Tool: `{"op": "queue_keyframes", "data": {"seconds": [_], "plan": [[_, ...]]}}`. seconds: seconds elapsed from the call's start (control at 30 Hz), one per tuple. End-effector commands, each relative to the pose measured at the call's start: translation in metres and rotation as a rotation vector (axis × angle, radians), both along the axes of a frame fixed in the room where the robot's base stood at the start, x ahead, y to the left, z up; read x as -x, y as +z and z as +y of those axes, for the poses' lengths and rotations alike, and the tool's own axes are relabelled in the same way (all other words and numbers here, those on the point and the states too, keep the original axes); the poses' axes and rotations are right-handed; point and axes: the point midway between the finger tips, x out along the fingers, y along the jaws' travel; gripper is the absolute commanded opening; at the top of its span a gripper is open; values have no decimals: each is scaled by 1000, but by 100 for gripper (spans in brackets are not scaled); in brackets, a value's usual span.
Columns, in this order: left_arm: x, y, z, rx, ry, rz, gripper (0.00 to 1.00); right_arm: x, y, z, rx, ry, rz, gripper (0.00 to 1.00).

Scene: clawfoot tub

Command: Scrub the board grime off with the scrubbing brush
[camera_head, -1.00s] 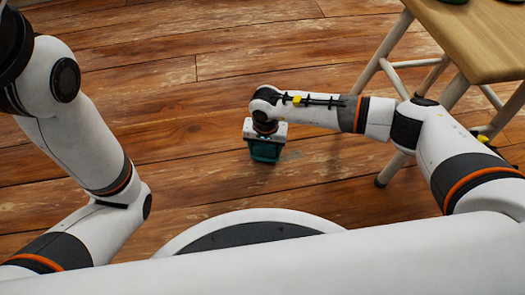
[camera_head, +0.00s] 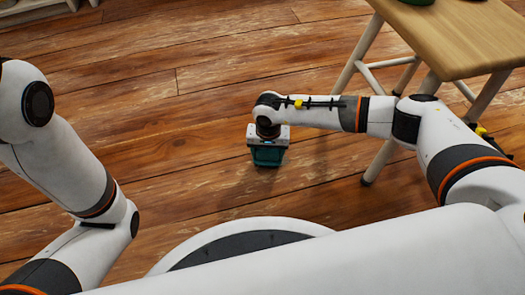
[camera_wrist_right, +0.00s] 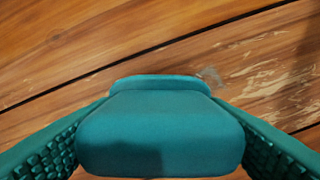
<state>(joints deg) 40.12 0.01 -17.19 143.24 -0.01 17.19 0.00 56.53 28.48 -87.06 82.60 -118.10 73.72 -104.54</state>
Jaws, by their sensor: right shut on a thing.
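My right gripper (camera_head: 266,156) points down at the wooden floor, left of the stool in the head view. In the right wrist view its teal, bumpy fingers are shut on a smooth teal block, seemingly the scrubbing brush (camera_wrist_right: 160,130). Its bristles are hidden beneath it, and I cannot tell whether they touch the boards. A faint greyish smudge, perhaps the board grime (camera_wrist_right: 210,76), lies on the floor just beyond the brush's upper right corner. I cannot make it out in the head view now. My left arm comes in at the left, with its gripper out of view.
A wooden-topped stool (camera_head: 475,40) with white legs stands to the right, close to my right forearm. Pale worn streaks (camera_wrist_right: 262,85) mark the boards in the wrist view. The floor (camera_head: 200,130) left of the right gripper is clear. A pale furniture edge (camera_head: 35,10) shows at top left.

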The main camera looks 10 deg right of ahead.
Motion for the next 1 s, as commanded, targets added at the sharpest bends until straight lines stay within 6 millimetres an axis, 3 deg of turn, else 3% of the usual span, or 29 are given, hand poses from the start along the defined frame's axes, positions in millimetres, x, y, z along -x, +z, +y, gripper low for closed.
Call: {"op": "queue_keyframes", "data": {"seconds": [0.27, 0.8, 1.0], "plan": [[0, 0, 0, 0, 0, 0, 53, 0, 0, -1, 2, -1, 2, 49], [0, 5, 0, 0, 0, 0, 53, -1, 0, -45, 3, -1, 1, 49], [0, 5, 0, 0, 0, 0, 53, -1, -1, -51, 2, 0, 2, 49]]}}
